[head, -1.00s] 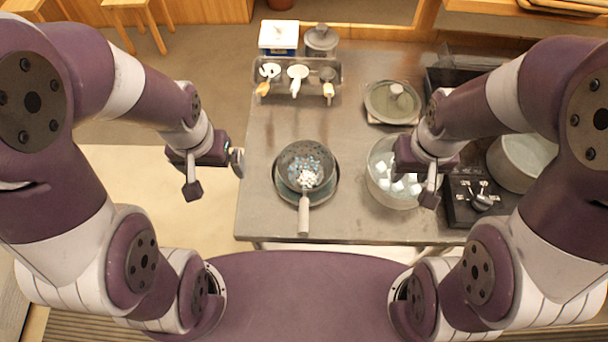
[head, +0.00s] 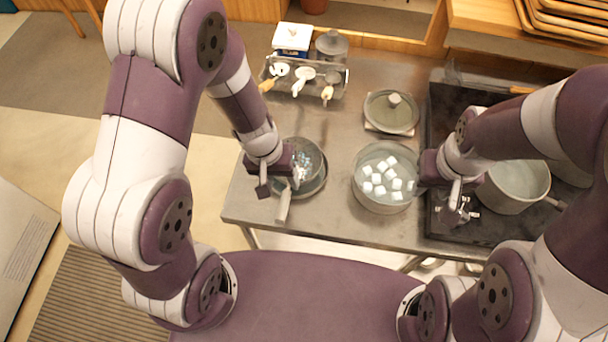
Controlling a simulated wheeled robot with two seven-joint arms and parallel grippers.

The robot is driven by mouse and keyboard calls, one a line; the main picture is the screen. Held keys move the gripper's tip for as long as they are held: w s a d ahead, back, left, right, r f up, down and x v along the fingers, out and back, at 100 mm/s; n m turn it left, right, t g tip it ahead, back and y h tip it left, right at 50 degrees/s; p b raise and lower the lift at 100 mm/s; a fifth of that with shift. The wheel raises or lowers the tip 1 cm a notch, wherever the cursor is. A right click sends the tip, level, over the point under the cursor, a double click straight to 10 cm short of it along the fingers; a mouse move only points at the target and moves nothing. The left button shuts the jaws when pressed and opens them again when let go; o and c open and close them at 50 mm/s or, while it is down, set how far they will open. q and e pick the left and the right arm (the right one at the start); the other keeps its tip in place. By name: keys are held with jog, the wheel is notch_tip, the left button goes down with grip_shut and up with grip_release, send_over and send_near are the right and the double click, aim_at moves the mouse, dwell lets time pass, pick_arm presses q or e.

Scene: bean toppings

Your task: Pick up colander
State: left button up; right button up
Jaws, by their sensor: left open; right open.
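The colander (head: 311,157) is a dark bowl-shaped strainer with a pale handle (head: 284,205) pointing toward me. It sits in a round dark dish (head: 318,187) on the left part of the metal table, with small white and bluish bits in it. My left gripper (head: 281,190) is open, over the colander's near left side and close to the handle; it hides part of the bowl and the handle's upper end. I cannot tell whether it touches. My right gripper (head: 458,205) is open and empty, right of the metal pot with white cubes.
The pot of white cubes (head: 370,204) stands right of the colander. A lidded pot (head: 391,112) is behind it, and a pale saucepan (head: 512,188) is at the right. A rack of utensils (head: 343,82) stands at the back. The metal table (head: 325,222) is clear along its front left edge.

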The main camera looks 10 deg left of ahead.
aim_at(285, 195)
pick_arm(q)
jog(key=f, duration=0.2)
jog(key=f+b, duration=0.1)
jog(key=f, duration=0.4)
jog(key=shift+d+f+b, duration=0.3)
jog(key=shift+d, duration=0.05)
jog(key=f, duration=0.2)
jog(key=shift+w+f, duration=0.25)
jog(key=shift+f, duration=0.15)
jog(key=shift+w+a+f, duration=0.15)
jog(key=shift+a+f, duration=0.05)
jog(key=shift+a, duration=0.05)
jog(key=shift+d, duration=0.1)
jog(key=shift+d+r, duration=0.1)
jog(key=shift+d, duration=0.05)
jog(key=c, duration=0.5)
grip_shut()
pick_arm(e)
jog(key=shift+w+a+f, duration=0.1)
jog(key=shift+a+f, duration=0.15)
jog(key=shift+f, duration=0.4)
jog(key=shift+w+a+f, duration=0.1)
jog(key=shift+a+f, duration=0.15)
jog(key=shift+f, duration=0.35)
